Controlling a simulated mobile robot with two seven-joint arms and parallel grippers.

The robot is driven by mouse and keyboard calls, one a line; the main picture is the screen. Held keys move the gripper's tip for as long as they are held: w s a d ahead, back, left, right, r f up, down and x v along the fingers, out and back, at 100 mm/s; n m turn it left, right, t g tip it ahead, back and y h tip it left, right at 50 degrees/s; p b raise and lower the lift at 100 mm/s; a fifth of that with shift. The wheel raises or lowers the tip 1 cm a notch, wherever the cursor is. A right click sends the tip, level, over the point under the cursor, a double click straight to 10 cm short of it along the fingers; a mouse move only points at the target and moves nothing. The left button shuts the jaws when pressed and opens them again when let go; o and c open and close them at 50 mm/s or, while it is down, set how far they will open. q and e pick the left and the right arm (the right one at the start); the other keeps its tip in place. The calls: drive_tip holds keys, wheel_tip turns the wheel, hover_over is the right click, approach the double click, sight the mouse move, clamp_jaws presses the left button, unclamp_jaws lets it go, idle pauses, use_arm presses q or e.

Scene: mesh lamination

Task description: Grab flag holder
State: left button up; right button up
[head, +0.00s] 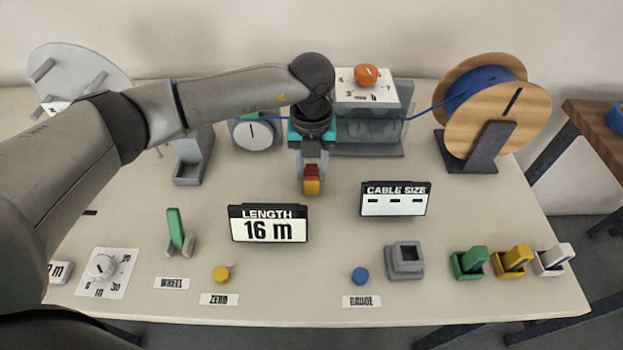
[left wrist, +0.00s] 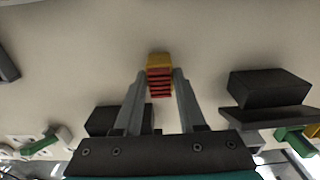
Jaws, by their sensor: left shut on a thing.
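My left gripper (head: 312,172) is in the middle of the table, behind the LENGTH display and pointing down. It is shut on a small yellow and red block (head: 312,187). In the left wrist view the block (left wrist: 159,62) sits between the two grey fingertips, with a yellow end and ridged red side. I cannot tell for sure whether this block is the flag holder. Whether it touches the table is unclear. My right gripper is not in view.
A LENGTH display (head: 268,224) reading 16 m and a CABLE SIZE display (head: 395,199) stand close in front. A grey socket (head: 405,261) and green (head: 468,264), yellow (head: 511,261) and white (head: 552,260) holders are front right. A cable reel (head: 497,105) stands back right.

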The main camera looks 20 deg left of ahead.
use_arm(q)
clamp_jaws()
drive_tip(key=shift+r, duration=0.1)
